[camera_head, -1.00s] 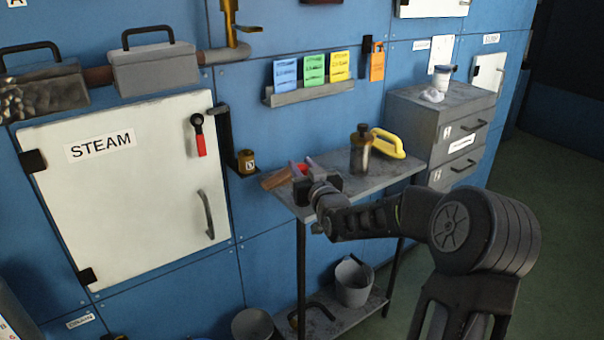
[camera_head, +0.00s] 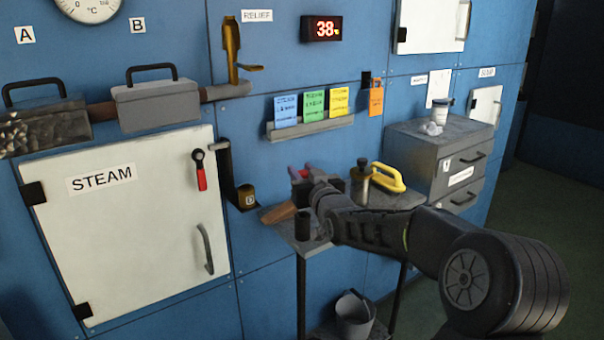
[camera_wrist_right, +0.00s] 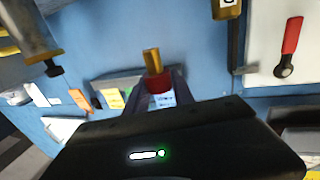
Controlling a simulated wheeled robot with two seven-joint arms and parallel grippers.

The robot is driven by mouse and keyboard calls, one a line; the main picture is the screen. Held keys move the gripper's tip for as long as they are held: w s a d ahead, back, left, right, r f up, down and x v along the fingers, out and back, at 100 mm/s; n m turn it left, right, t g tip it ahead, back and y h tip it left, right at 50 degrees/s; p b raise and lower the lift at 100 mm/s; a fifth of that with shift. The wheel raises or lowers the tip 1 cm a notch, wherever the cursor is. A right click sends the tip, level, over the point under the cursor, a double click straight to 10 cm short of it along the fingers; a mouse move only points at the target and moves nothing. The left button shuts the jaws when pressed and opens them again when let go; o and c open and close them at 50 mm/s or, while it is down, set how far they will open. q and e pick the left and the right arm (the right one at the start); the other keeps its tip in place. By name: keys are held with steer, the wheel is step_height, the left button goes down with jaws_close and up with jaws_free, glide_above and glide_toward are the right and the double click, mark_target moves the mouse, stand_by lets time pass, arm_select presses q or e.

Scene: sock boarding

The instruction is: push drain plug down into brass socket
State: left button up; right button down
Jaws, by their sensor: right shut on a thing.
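The drain plug, with a red grip and a brass stem, is held between the fingers of my right gripper (camera_head: 304,182). In the right wrist view the plug (camera_wrist_right: 155,78) sticks out beyond the fingers, and the gripper (camera_wrist_right: 160,95) is shut on it. In the head view only a bit of red shows at the fingers. The small brass socket (camera_head: 246,197), marked D, sits on a dark bracket on the blue wall, left of the gripper and apart from it. The socket also shows at the top of the wrist view (camera_wrist_right: 221,13). My left gripper is not in view.
A red lever (camera_head: 201,176) and the white STEAM door (camera_head: 125,235) are left of the socket. A card rack (camera_head: 312,128) hangs above.

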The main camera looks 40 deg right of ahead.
steer(key=w+a+f+n+y, duration=0.2)
steer(key=a+f+y, duration=0.1)
steer(key=a+f, duration=1.25)
steer(key=s+a+f+y, duration=0.1)
steer(key=s+a+f, duration=0.1)
steer(key=a+f, duration=0.2)
steer(key=s+a+f+n+y, duration=0.1)
steer(key=s+a+f, duration=0.2)
steer(key=a, duration=0.6)
steer(key=shift+s+a+f+t, duration=0.15)
steer(key=shift+a+f+t, duration=0.15)
steer(key=shift+f, duration=0.15)
